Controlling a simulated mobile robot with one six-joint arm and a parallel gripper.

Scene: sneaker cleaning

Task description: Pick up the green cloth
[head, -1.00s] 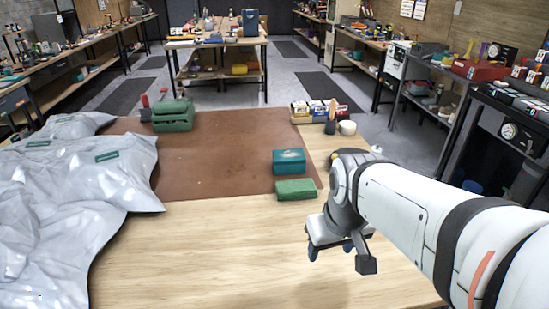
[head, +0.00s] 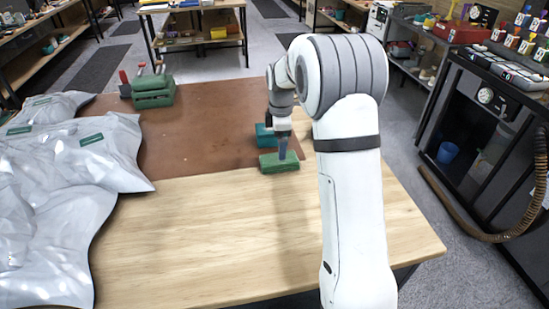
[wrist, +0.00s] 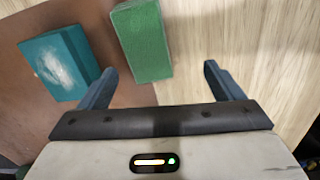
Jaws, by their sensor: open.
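The green cloth (head: 270,164) is a small folded block near the right end of the brown mat, by the bare wood. It also shows in the wrist view (wrist: 143,42), at the top middle, beyond the fingertips and nearer the left finger. My gripper (head: 282,150) is above the cloth in the head view. In the wrist view my gripper (wrist: 158,74) has its two blue fingers spread wide with nothing between them. A teal box (head: 263,135) stands just behind the cloth, and in the wrist view it (wrist: 60,62) lies left of the left finger.
The brown mat (head: 205,125) covers the back of the wooden table (head: 230,230). Shiny grey plastic sheeting (head: 60,200) covers the table's left side. The wood in front of the cloth is clear.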

